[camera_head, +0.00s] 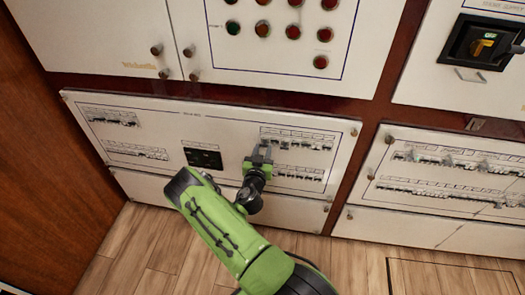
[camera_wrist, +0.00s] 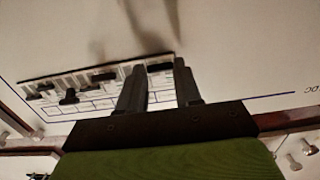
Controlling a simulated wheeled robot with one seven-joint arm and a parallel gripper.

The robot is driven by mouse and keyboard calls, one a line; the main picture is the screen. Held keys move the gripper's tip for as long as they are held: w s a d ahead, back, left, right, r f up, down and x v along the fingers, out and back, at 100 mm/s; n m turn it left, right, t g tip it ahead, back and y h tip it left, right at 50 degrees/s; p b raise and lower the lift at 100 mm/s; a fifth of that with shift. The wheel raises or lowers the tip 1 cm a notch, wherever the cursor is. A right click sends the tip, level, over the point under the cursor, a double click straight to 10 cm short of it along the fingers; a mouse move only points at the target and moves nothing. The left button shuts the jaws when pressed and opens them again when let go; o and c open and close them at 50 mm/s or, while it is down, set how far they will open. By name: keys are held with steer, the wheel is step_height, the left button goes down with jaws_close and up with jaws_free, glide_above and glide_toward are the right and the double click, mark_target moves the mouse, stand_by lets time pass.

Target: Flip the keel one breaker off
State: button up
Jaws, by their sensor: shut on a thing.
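My green arm reaches to the lower panel in the head view, and my gripper (camera_head: 262,153) is at the upper right breaker row (camera_head: 299,140). The wrist view shows my gripper (camera_wrist: 158,88) with its two dark fingers close together on either side of the end breaker (camera_wrist: 159,67) of a row. Several other breakers (camera_wrist: 68,97) with black levers run to the left of it. The labels are too small to read, so I cannot tell which one is the keel one breaker. The fingers hide part of the held breaker.
The panel has more breaker rows at upper left (camera_head: 110,117), lower left (camera_head: 136,151) and lower right (camera_head: 299,174). A small black display (camera_head: 203,158) sits mid-panel. Another breaker panel (camera_head: 450,185) is at right, and a black rotary switch (camera_head: 484,44) is above it.

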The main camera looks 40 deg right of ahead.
steer(key=shift+f, duration=0.1)
stand_by(0.3)
steer(key=o, duration=1.1)
steer(key=shift+c, duration=0.2)
steer(key=shift+w+a, duration=0.1)
